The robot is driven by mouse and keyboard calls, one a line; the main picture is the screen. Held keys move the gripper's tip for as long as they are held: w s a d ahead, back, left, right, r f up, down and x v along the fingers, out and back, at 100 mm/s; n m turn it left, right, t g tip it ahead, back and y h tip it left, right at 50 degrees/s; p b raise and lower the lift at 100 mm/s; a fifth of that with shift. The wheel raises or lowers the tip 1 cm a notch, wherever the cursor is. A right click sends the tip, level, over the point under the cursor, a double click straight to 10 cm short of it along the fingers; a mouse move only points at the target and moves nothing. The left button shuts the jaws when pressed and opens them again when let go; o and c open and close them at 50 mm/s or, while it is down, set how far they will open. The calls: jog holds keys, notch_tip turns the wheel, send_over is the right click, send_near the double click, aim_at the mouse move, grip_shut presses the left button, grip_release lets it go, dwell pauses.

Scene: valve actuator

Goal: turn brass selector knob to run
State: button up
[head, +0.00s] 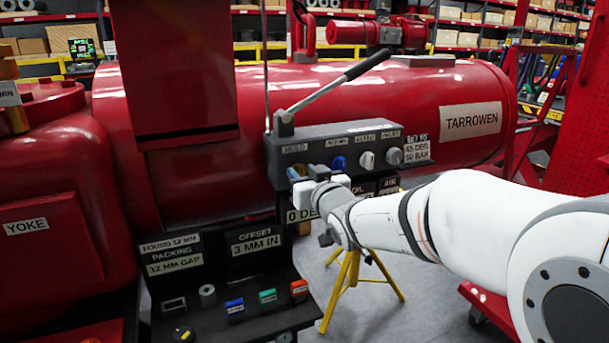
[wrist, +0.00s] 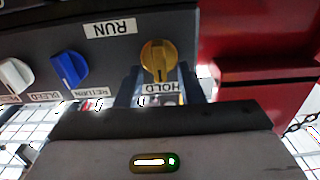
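The brass selector knob (wrist: 158,60) is on the dark control panel in the wrist view. Its grip ridge runs nearly up and down the picture, its lower end toward the HOLD label (wrist: 163,88). The RUN label (wrist: 112,29) is to its upper left, upside down. My gripper (wrist: 160,84) is open, its two fingers apart on either side of the HOLD label, just below the knob in that view. I see no contact with the knob.
A blue knob (wrist: 68,67) and a white knob (wrist: 14,75) sit along the same panel. A long lever (head: 335,85) rises from the panel top. A red tank (head: 400,100) stands behind. A tray (head: 235,325) with small coloured blocks is at lower left.

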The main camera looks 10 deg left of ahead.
jog(key=shift+c, duration=0.4)
grip_shut()
jog(key=shift+m, duration=0.3)
jog(key=m, duration=0.3)
jog(key=shift+w+d+p, duration=0.1)
jog(key=shift+d+p, duration=0.05)
jog(key=shift+p, duration=0.15)
jog(key=shift+w+d+f+m+p, duration=0.15)
jog(key=shift+m+p, duration=0.3)
jog(key=shift+m, duration=1.7)
jog(key=shift+f+m+p, duration=0.2)
jog(key=shift+m+p, duration=0.25)
jog(key=shift+m, duration=1.65)
jog(key=shift+w+d+f+m+p, duration=0.15)
jog(key=shift+m+p, duration=0.3)
jog(key=shift+m, duration=1.7)
jog(key=shift+s, duration=0.1)
